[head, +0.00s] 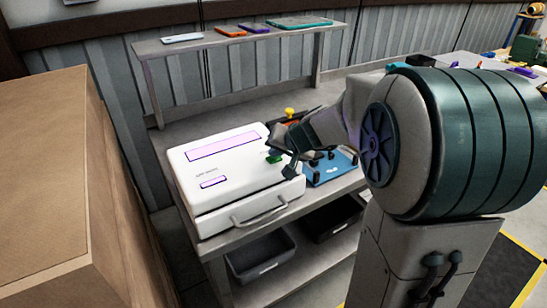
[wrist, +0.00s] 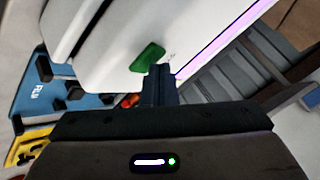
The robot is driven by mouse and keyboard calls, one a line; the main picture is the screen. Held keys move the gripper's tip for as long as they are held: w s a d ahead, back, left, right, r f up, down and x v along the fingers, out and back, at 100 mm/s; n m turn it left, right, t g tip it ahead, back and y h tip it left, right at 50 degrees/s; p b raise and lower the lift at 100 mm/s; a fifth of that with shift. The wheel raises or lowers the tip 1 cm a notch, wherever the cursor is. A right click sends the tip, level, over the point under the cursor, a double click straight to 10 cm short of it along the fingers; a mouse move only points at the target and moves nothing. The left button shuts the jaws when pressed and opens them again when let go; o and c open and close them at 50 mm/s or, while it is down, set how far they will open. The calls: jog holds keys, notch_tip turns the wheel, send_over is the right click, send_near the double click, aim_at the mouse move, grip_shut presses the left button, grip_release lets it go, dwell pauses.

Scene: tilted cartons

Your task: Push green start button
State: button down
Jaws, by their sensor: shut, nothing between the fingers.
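A white box-shaped machine (head: 225,175) with a front handle stands on the grey workbench. Its green start button (head: 274,159) is near the right edge of its top, partly hidden by my gripper in the head view. My gripper (head: 289,170) is at the machine's right side, close to the button. In the wrist view the green button (wrist: 147,57) shows on the white surface, just up and left of my shut fingertips (wrist: 158,70). The fingers look empty. I cannot tell whether they touch the machine.
A blue tray (head: 333,168) with dark holders lies right of the machine, beneath my arm. A shelf (head: 240,38) with several flat devices stands behind. A large carton (head: 50,190) is at the left. Grey bins (head: 262,258) sit under the bench.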

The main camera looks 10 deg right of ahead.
aim_at(276, 160)
dwell(0.4)
jog(key=shift+r+p, duration=0.5)
jog(key=shift+r, duration=0.35)
jog(key=shift+r+p, duration=1.8)
jog(key=shift+r, duration=0.75)
jog(key=shift+f, duration=0.1)
jog(key=s+f+n+g+h, duration=0.2)
jog(key=s, duration=1.1)
jog(key=s+f+n+g+h, duration=0.1)
jog(key=s+n+g, duration=0.1)
jog(key=s, duration=1.2)
jog(key=shift+a+f+g+h, duration=0.25)
jog(key=shift+f+g+h, duration=0.15)
jog(key=shift+g, duration=0.3)
